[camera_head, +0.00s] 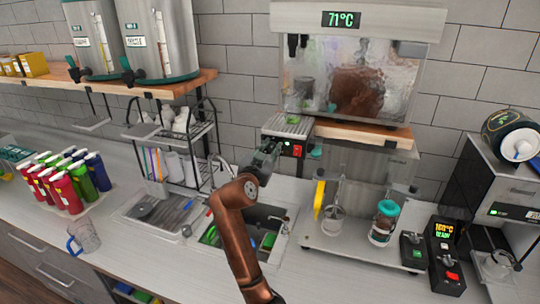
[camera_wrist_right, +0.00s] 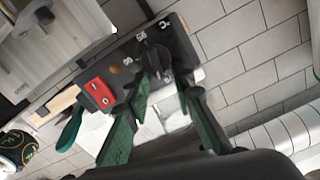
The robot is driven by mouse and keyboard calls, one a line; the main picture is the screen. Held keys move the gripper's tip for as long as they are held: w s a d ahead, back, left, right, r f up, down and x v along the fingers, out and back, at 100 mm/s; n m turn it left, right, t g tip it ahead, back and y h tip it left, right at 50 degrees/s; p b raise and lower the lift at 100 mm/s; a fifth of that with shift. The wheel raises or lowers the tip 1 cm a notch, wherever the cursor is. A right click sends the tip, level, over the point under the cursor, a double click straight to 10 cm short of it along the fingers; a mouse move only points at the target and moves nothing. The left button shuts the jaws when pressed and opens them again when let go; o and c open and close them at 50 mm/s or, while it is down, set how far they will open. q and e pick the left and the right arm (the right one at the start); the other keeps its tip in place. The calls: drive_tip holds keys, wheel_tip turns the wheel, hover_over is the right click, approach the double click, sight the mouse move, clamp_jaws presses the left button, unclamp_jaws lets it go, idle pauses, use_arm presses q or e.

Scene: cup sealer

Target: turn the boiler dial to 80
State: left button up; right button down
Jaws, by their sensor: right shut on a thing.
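The steel boiler (camera_head: 345,85) stands at the back centre, and its green display (camera_head: 341,19) reads 71°C. A black control box (camera_head: 292,148) sits under the boiler. In the right wrist view the control box (camera_wrist_right: 125,70) carries a round black dial (camera_wrist_right: 155,57) with small white marks around it and a red switch (camera_wrist_right: 100,92). My right gripper (camera_head: 270,150) reaches up to the box from below. In the right wrist view its green fingers (camera_wrist_right: 164,85) are on either side of the dial and shut on it. The dial's pointer angle is hard to read. My left gripper is out of view.
A wooden shelf (camera_head: 365,134) runs beside the box under the boiler. The sink (camera_head: 240,235) lies below my right arm. A cup sealer (camera_head: 350,240) and a machine (camera_head: 510,190) stand at the right. Colored bottles (camera_head: 65,190) and a dish rack (camera_head: 170,150) stand at the left.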

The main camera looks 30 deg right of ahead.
drive_tip(key=shift+s+d+f+m+b, duration=0.1)
drive_tip(key=shift+f+m+b, duration=0.15)
drive_tip(key=shift+m+b, duration=1.2)
drive_tip(key=shift+s+d+f+m+b, duration=0.1)
drive_tip(key=shift+f+m+b, duration=0.1)
drive_tip(key=shift+m+b, duration=1.25)
drive_tip(key=shift+s+d+f+m+b, duration=0.1)
drive_tip(key=shift+f+m+b, duration=0.15)
drive_tip(key=shift+m+b, duration=1.2)
drive_tip(key=c, duration=1.7)
unclamp_jaws()
drive_tip(key=shift+r, duration=0.1)
drive_tip(key=shift+o, duration=0.2)
drive_tip(key=shift+s, duration=0.1)
drive_tip(key=v, duration=1.2)
drive_tip(key=shift+d, duration=0.1)
